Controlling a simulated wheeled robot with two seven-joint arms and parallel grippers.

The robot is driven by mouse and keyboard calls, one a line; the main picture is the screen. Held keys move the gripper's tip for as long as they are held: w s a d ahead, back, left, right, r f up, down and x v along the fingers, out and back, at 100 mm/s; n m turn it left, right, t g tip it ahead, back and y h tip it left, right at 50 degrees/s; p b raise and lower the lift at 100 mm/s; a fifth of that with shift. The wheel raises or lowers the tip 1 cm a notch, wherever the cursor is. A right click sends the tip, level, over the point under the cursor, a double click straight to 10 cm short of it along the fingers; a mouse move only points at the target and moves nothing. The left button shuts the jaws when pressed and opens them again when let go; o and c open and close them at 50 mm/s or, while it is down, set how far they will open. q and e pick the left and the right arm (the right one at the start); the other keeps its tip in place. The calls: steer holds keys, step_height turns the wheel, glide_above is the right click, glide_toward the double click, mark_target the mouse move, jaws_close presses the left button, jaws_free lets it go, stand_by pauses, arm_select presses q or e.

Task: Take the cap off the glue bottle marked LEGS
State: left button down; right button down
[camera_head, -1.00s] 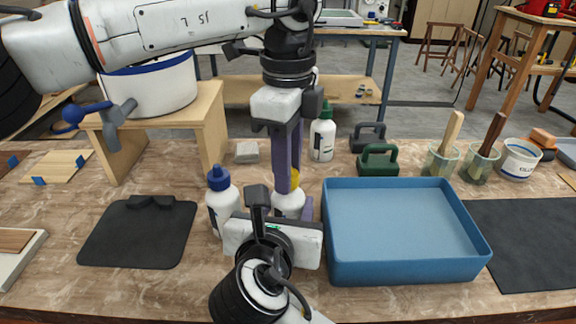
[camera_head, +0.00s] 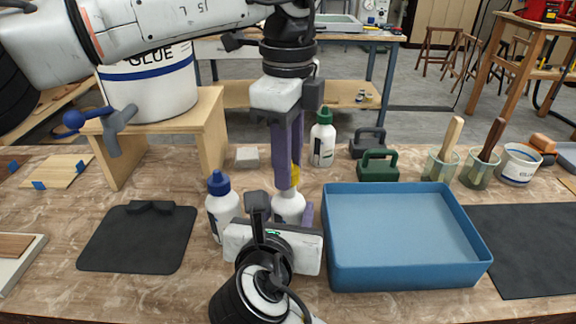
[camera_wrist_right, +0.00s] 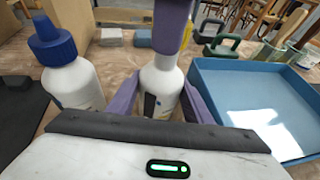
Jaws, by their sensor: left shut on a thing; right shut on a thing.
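A white glue bottle with a yellow cap (camera_head: 295,178) stands upright left of the blue tray; its white body (camera_head: 289,205) also shows in the right wrist view (camera_wrist_right: 160,78). No LEGS marking can be read on it. My left gripper (camera_head: 286,184) points straight down from above and is shut on the yellow cap; its purple fingers hide most of the cap. My right gripper (camera_wrist_right: 161,102) is shut on the bottle's body low down, one purple finger on each side. I cannot tell whether cap and bottle are apart.
A blue-capped bottle (camera_head: 221,205) stands close on the left. A blue tray (camera_head: 405,281) is close on the right. A green-capped bottle (camera_head: 322,140) and a green weight (camera_head: 378,168) stand behind. A black mat (camera_head: 138,245) lies at left, near a wooden stand (camera_head: 210,125).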

arm_select(q)
steer(key=shift+r, duration=0.2)
steer(key=shift+r, duration=1.9)
arm_select(e)
steer(key=c, duration=0.8)
jaws_free()
steer(key=shift+c, duration=0.2)
